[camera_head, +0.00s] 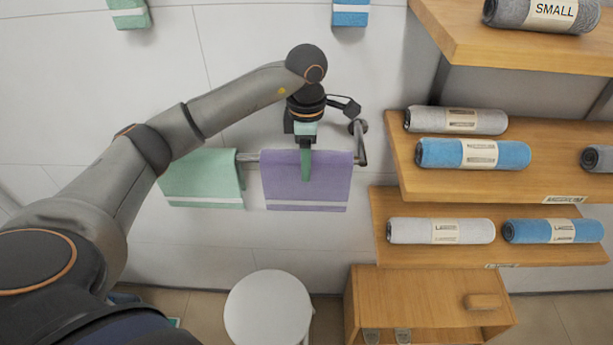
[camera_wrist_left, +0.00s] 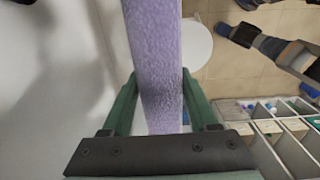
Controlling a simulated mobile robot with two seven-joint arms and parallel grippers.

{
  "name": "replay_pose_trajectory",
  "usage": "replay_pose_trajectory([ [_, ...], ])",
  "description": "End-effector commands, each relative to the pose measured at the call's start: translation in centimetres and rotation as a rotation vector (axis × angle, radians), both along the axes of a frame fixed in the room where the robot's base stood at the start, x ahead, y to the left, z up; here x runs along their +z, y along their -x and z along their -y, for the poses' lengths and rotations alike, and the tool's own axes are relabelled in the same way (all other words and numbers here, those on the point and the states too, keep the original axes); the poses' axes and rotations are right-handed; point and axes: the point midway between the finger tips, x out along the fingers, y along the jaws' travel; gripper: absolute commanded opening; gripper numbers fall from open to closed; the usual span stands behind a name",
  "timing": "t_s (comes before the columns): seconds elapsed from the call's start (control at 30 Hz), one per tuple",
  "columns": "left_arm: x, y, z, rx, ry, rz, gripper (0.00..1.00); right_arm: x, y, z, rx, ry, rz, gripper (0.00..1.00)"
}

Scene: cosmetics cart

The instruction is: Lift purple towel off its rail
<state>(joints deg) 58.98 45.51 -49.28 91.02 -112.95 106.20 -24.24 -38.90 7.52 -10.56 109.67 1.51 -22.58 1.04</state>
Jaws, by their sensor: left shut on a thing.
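The purple towel (camera_head: 332,182) hangs folded over the wall rail (camera_head: 250,157), with a pale stripe near its lower edge. My left gripper (camera_head: 306,165) reaches it from above, one green finger lying over the towel's front. In the left wrist view, the purple towel (camera_wrist_left: 155,60) runs between the two green fingers of the left gripper (camera_wrist_left: 160,105), which is shut on it. The rail under the towel is hidden. My right gripper cannot be made out in either view.
A green towel (camera_head: 203,178) hangs left of the purple one on the same rail. Wooden shelves (camera_head: 400,165) with rolled grey and blue towels stand close on the right. A white round stool (camera_head: 267,308) is below. The wall above the rail is mostly bare.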

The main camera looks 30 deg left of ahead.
Motion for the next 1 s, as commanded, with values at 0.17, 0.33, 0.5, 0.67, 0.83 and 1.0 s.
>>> replay_pose_trajectory([
  [0.17,0.02,-0.01,0.02,0.0,0.0,0.0,0.3,0.0,0.01,0.0,0.0,0.0,0.0,0.83],
  [0.33,0.03,-0.01,0.02,0.0,0.0,0.0,0.11,0.0,0.01,0.0,0.0,0.0,0.0,0.83],
  [0.5,0.04,-0.01,0.02,0.0,0.0,0.0,0.0,0.0,0.01,0.0,0.0,0.0,0.0,0.83],
  [0.67,0.04,-0.01,0.02,0.0,0.001,0.001,0.0,0.0,0.03,0.01,0.0,0.0,0.0,0.83],
  [0.83,0.08,-0.03,0.02,0.0,0.0,0.001,0.0,0.0,0.03,0.01,0.0,0.0,0.0,0.83],
  [1.0,0.16,-0.04,0.01,0.0,0.0,0.001,0.0,-0.02,0.03,0.0,0.0,0.0,0.0,0.83],
])
